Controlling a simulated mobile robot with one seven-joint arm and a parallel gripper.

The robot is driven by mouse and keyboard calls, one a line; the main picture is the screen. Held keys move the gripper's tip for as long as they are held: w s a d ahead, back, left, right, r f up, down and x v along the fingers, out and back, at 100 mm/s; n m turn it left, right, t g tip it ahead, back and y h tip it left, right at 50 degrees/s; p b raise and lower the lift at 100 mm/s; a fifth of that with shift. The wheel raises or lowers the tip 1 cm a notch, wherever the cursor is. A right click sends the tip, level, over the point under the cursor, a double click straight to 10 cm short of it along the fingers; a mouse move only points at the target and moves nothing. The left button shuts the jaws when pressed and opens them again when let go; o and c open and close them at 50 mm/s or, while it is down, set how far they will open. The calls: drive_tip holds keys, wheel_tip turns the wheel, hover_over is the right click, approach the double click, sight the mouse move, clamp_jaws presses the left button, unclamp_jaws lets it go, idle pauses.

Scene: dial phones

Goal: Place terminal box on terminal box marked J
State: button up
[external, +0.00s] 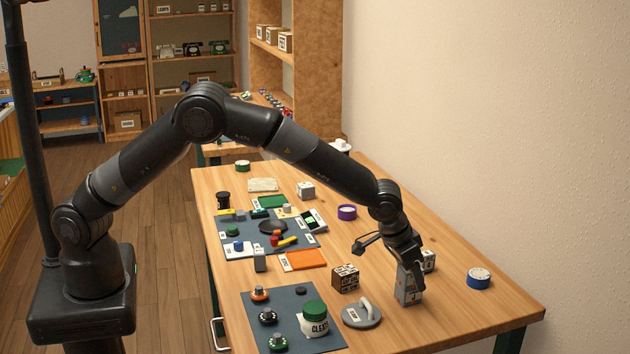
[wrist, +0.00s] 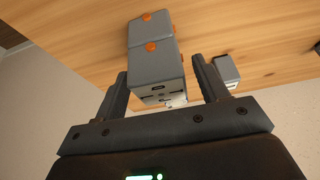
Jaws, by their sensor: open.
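Two grey terminal boxes stand one on the other near the right of the table in the external view. The lower box (external: 410,298) shows a J label; the upper box (external: 403,278) sits on it, partly hidden by my gripper (external: 408,258). In the wrist view, the upper box (wrist: 155,75) and lower box (wrist: 150,27) meet at a seam, look closely aligned, and each shows an orange dot. My gripper (wrist: 160,72) is open, with one finger on each side of the upper box.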

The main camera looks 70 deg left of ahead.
drive_tip(key=v, duration=1.2)
drive_tip(key=s+a+r, duration=1.5)
drive_tip(key=s+a, duration=0.2)
drive_tip(key=s, duration=0.2)
drive_tip(key=s+a+f, duration=0.1)
drive_tip(key=s+a, duration=0.2)
drive_tip(key=s, duration=0.9)
drive_tip(key=s+a+f+t, duration=0.1)
drive_tip(key=s+a, duration=0.3)
drive_tip(key=s, duration=0.8)
drive_tip(key=shift+s, duration=0.25)
